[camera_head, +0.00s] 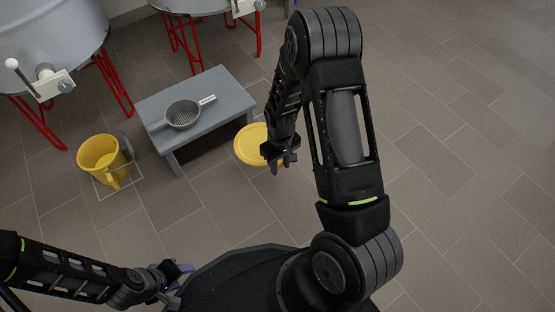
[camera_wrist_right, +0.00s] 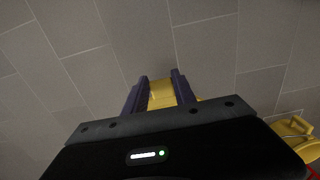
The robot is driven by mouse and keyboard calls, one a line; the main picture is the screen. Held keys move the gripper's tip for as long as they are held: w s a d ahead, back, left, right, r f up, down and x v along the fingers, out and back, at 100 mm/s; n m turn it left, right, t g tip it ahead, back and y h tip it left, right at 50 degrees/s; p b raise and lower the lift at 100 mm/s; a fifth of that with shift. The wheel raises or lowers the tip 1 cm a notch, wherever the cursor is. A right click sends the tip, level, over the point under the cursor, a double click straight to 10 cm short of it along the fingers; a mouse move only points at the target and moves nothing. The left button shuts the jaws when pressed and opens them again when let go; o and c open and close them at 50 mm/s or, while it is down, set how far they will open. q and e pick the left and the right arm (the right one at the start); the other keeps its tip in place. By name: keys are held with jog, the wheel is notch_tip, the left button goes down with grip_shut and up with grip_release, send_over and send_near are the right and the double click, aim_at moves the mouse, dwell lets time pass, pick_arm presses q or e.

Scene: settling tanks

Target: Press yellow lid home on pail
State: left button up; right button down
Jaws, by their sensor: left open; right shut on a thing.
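The yellow pail (camera_head: 102,156) stands on the tiled floor at the left, with its open top showing and a thin wire handle lowered at its side. The round yellow lid (camera_head: 247,145) is held by my right gripper (camera_head: 283,161), away from the pail and to the right of the grey bench. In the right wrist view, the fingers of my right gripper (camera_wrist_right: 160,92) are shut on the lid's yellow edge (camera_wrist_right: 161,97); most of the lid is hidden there. My left gripper (camera_head: 178,275) is open and empty at the lower left, near my base.
A low grey bench (camera_head: 212,118) with a metal strainer (camera_head: 183,114) on it stands between pail and lid. Grey tanks (camera_head: 45,40) on red legs stand at the back left. The floor to the right is clear. A yellow thing (camera_wrist_right: 293,130) shows at the right of the wrist view.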

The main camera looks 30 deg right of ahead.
jog(key=w+r, duration=0.1)
jog(key=w, duration=0.1)
jog(key=w+a+r, duration=0.1)
jog(key=w+r, duration=0.3)
jog(key=w, duration=0.1)
jog(key=shift+a+r, duration=0.1)
jog(key=shift+a, duration=0.25)
jog(key=w+a+r, duration=0.3)
jog(key=r, duration=0.4)
jog(key=w+a+r, duration=0.4)
jog(key=r, duration=0.3)
jog(key=w+a+r, duration=0.3)
jog(key=r, duration=0.5)
jog(key=shift+w+a, duration=0.2)
jog(key=shift+a, duration=0.15)
